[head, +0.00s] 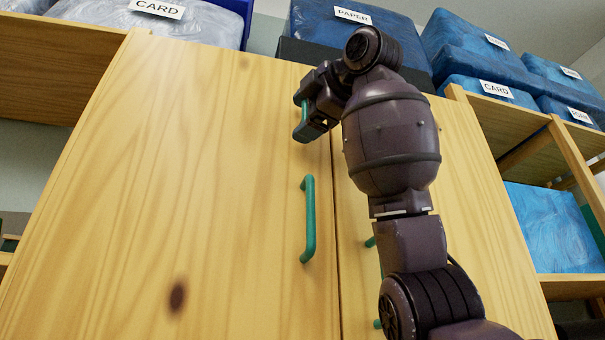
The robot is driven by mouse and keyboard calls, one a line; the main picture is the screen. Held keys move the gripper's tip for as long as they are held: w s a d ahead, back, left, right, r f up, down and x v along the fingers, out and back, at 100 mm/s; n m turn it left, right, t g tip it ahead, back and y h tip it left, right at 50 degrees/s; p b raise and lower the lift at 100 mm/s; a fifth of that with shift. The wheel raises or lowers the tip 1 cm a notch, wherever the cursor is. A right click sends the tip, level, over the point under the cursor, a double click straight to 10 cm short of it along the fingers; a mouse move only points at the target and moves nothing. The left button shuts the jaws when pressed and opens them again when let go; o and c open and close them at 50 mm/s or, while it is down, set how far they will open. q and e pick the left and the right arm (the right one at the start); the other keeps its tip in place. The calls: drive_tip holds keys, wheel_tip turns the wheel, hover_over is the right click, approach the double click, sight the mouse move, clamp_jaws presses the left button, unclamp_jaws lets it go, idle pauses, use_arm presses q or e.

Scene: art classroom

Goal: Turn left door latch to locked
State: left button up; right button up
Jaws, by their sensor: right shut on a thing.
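The left door (190,190) of a light wooden cabinet fills the middle left of the head view and looks closed. Its green bar handle (309,220) runs upright near the seam between the doors. My right gripper (308,116) is at the upper right edge of the left door, above that handle. It is shut on a small green piece (304,110), which seems to be the left door latch. The fingers cover most of the latch, so its exact turn is hard to tell. My left gripper is not in view.
The right door (465,215) is partly hidden behind my right arm, as is its green handle (370,242). Open wooden shelves (45,70) flank the cabinet.

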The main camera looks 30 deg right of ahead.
idle(0.4)
drive_tip(key=o, duration=1.2)
drive_tip(key=shift+c, duration=0.2)
drive_tip(key=shift+s, duration=0.1)
drive_tip(key=s+d+b, duration=0.1)
drive_tip(key=s+b, duration=0.1)
drive_tip(key=s, duration=0.8)
drive_tip(key=shift+s+b, duration=0.3)
drive_tip(key=shift+s, duration=0.05)
